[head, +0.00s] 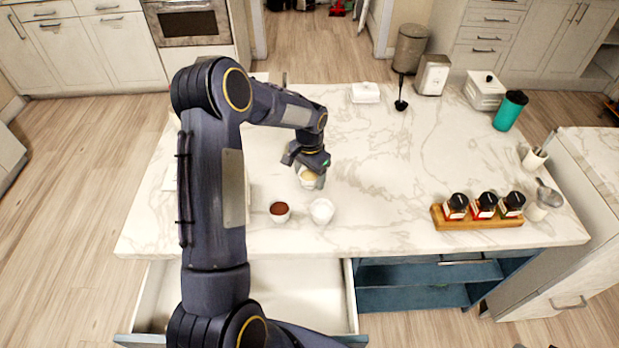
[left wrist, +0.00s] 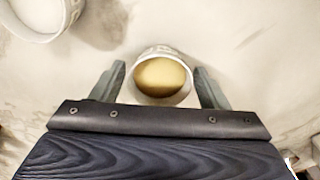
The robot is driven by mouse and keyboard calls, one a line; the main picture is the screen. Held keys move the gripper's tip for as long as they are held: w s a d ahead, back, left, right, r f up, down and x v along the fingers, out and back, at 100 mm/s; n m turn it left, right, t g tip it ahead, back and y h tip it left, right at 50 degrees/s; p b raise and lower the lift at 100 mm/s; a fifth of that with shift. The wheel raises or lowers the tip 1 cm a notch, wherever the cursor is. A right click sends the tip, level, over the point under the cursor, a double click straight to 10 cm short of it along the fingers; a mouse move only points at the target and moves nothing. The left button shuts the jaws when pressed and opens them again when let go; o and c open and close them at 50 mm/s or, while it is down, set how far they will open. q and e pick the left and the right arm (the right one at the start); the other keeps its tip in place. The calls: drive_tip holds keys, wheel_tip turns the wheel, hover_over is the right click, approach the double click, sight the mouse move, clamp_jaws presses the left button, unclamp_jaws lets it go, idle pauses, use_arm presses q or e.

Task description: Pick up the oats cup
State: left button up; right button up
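The oats cup is a small white cup with pale tan contents (head: 309,176), standing on the marble counter. In the left wrist view the cup (left wrist: 162,76) sits between the two fingers of my left gripper (left wrist: 160,85), with a small gap on each side. In the head view my left gripper (head: 309,172) is directly over and around the cup and hides part of it. The fingers are open. My right gripper is not in view.
A cup with dark red-brown contents (head: 279,212) and a cup with white contents (head: 321,211) stand in front, near the counter's edge. A wooden rack (head: 478,220) holds three jars at right. A drawer (head: 300,290) is open below. The counter's middle right is clear.

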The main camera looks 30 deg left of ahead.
use_arm(q)
drive_tip(key=c, duration=0.8)
drive_tip(key=shift+r, duration=0.1)
